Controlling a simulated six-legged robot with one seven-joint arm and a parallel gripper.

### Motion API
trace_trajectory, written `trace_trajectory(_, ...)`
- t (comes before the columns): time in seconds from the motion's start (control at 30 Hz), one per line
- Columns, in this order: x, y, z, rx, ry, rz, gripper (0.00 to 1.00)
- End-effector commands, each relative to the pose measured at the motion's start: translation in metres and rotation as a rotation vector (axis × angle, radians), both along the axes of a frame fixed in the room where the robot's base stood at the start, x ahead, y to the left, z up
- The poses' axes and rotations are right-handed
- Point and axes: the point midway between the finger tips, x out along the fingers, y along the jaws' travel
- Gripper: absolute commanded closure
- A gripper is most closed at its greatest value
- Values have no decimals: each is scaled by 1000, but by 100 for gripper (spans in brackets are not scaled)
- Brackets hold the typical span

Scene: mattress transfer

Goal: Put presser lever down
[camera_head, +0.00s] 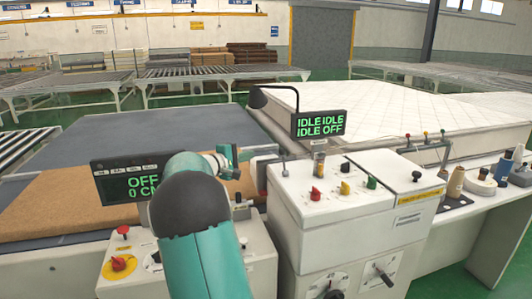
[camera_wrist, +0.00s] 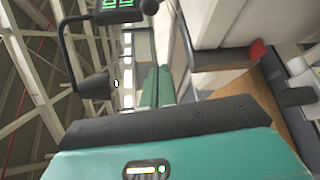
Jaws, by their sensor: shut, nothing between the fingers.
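A grey bar with a red end (camera_wrist: 225,58) shows just beyond the hand in the wrist view. It may be the presser lever, but I cannot tell for sure. In the head view my arm and gripper hide part of that area.
A display reading OFF (camera_head: 125,180) stands left of my arm. A display reading IDLE (camera_head: 319,123) and a black lamp (camera_head: 258,98) stand above the machine. A brown slab (camera_head: 60,205) lies at left. A white mattress (camera_head: 390,105) lies behind. Thread spools (camera_head: 456,181) stand at right.

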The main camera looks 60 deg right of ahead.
Motion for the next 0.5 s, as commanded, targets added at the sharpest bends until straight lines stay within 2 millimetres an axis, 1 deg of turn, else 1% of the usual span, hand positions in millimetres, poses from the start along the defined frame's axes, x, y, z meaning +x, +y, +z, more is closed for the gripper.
trace_trajectory(0.27,-3,-3,0,1,0,-1,100)
trace_trajectory(0.37,-5,-11,-1,0,-1,-2,100)
trace_trajectory(0.5,-9,-32,-4,2,1,-2,100)
